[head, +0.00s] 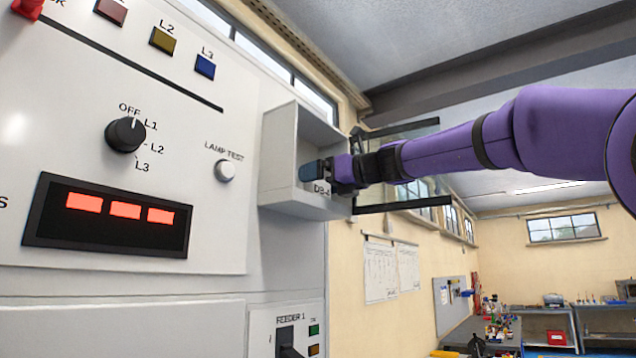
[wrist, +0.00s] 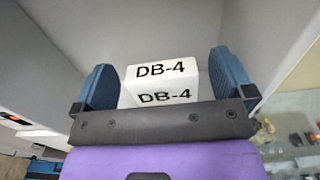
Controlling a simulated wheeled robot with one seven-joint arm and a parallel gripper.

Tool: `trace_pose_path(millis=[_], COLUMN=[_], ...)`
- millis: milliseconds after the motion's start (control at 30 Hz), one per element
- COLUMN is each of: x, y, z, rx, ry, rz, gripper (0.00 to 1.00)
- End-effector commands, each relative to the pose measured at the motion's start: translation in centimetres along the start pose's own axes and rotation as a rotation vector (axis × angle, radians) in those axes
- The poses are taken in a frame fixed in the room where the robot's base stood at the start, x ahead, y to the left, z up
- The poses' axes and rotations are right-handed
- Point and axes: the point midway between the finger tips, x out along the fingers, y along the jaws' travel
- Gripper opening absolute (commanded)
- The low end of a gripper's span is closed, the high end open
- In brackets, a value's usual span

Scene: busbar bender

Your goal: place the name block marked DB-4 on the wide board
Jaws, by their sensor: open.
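The white name block marked DB-4 (wrist: 160,78) stands inside a grey open-fronted box (head: 283,155) on the side of the panel. In the wrist view my gripper (wrist: 170,80) is open, with one blue finger on each side of the block and a gap at both sides. In the head view my gripper (head: 318,172) reaches into the box from the right. Only part of the block (head: 322,189) shows there, below the fingers. I cannot make out the wide board for certain.
The panel has a rotary knob (head: 126,135), a lamp test button (head: 225,170) and a red-lit display (head: 112,216) left of the box. A dark-framed glazed door (head: 405,207) stands open at the box's right, close around my arm. Workbenches (head: 545,325) stand far off at lower right.

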Motion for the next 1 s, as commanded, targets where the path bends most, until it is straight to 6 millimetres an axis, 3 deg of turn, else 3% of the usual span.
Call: trace_pose_path(millis=[300, 500, 700, 1000], x=[-6.1, -9.2, -10.6, -10.8], y=[-0.1, 0.0, 0.0, 0.0], z=[0.1, 0.1, 0.0, 0.0], rx=[0.000, 0.000, -0.001, -0.001], ry=[-0.003, -0.002, 0.000, 0.000], rz=[-0.002, -0.002, -0.001, 0.000], gripper=[1.00, 1.00, 1.00, 1.00])
